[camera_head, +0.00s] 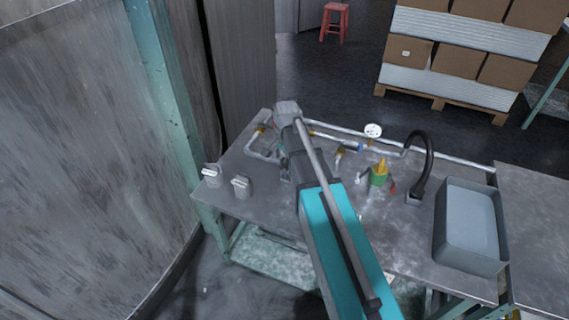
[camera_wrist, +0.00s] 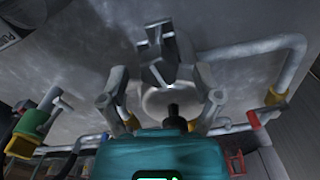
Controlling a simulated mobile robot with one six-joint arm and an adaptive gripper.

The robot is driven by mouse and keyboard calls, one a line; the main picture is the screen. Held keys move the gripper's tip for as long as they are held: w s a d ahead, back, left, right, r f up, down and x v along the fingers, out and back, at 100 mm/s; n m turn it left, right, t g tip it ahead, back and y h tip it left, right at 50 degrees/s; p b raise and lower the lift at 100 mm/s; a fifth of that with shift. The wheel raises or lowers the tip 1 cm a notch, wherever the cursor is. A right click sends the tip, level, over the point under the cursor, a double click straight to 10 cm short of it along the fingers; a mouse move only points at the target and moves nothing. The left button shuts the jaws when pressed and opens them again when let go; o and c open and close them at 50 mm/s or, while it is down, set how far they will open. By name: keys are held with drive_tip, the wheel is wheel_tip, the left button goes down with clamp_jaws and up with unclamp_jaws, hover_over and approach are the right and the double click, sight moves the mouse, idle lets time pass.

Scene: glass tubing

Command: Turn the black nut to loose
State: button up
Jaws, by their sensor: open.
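My gripper (camera_wrist: 161,75) is open in the wrist view, with its two grey fingers spread apart. A grey blocky part (camera_wrist: 163,48) shows just beyond and between the fingers; I cannot tell what it is or whether it touches them. I cannot make out a black nut for certain in either view. The glass tubing runs along the table, with a bent piece (camera_head: 262,155) left of my arm in the head view. In the wrist view a bent tube (camera_wrist: 270,48) with a brass fitting (camera_wrist: 277,98) lies to the right. In the head view my arm hides the gripper's fingers.
A green and yellow valve (camera_head: 379,176), a round gauge (camera_head: 373,130), a black curved tap (camera_head: 428,160) and a grey basin (camera_head: 470,222) stand right of my arm. Two grey fittings (camera_head: 241,187) (camera_head: 212,176) stand on the table's left. The front of the tabletop (camera_head: 400,235) is mostly clear.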

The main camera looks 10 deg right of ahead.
drive_tip(key=shift+f, duration=0.25)
clamp_jaws()
idle(0.4)
drive_tip(key=shift+n, duration=2.2)
